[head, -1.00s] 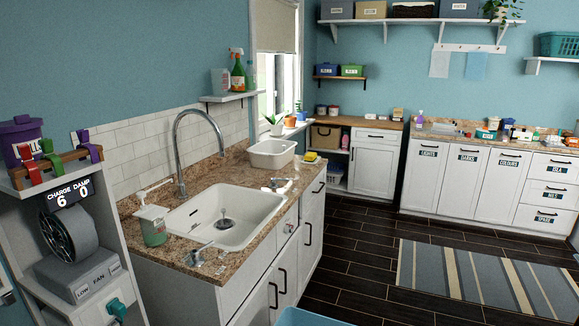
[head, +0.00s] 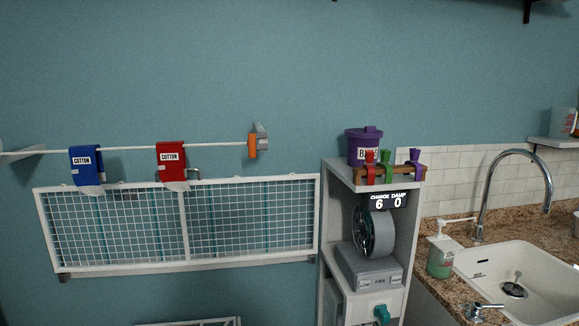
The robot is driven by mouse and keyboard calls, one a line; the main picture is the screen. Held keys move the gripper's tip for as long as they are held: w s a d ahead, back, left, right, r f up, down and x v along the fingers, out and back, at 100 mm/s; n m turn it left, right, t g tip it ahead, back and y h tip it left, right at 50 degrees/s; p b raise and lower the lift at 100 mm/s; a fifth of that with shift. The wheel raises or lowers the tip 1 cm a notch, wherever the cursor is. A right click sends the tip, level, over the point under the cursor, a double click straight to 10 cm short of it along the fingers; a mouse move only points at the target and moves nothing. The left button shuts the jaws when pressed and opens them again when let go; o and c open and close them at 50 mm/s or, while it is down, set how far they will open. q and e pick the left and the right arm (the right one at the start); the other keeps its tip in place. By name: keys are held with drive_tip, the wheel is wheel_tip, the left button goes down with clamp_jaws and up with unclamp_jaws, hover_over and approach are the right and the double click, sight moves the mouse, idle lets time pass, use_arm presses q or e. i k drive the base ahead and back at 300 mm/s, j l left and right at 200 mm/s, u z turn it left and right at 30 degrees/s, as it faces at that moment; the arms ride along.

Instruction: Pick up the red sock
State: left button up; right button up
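A red sock (head: 171,159) with a white "COTTON" label and a pale toe hangs over a thin white rail on the blue wall, left of centre in the head view. A blue sock (head: 84,165) with the same kind of label hangs on the rail to its left. Neither of my grippers shows in the head view.
A white-framed mesh rack (head: 185,222) is on the wall just below the socks. An orange clip (head: 252,146) is at the rail's right end. A shelf unit (head: 374,178) with a purple bin (head: 364,145) and fan stands right, beside the sink (head: 520,274).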

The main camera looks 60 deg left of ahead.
sight(171, 154)
drive_tip(key=u, duration=2.5)
